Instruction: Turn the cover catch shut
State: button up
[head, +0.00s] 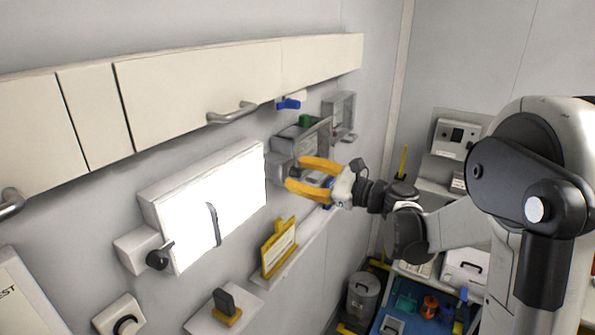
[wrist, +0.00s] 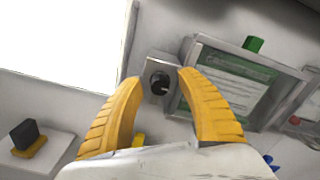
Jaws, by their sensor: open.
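A large bright white cover panel (head: 215,200) with a dark curved handle (head: 212,225) is on the wall. It also shows in the wrist view (wrist: 60,40). A small grey block with a round black knob (wrist: 160,82) sits just right of the panel; a light mark shows on the knob. Another black knob (head: 157,259) is at the panel's lower left. I cannot tell which knob is the cover catch. My gripper (head: 296,177) is open and empty, its yellow fingers on both sides of the right knob in the wrist view (wrist: 160,77). Contact is not visible.
A grey framed case (wrist: 235,85) with a green tab (wrist: 253,44) is close to my right finger. A yellow holder (head: 280,247) stands on a ledge below. Cream cupboards (head: 200,90) with handles overhang the panel.

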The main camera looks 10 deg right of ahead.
grip_shut()
dwell(0.4)
jog(key=n+b, duration=0.3)
jog(key=n, duration=0.1)
jog(key=shift+f, duration=0.15)
jog(key=n+b, duration=0.2)
jog(key=n, duration=0.3)
jog(key=shift+b, duration=0.35)
jog(key=n+b, duration=0.1)
jog(key=n, duration=0.3)
jog(key=shift+n+b, duration=0.35)
jog(key=shift+n, duration=0.05)
jog(key=shift+n+b, duration=0.55)
jog(key=shift+n, duration=1.45)
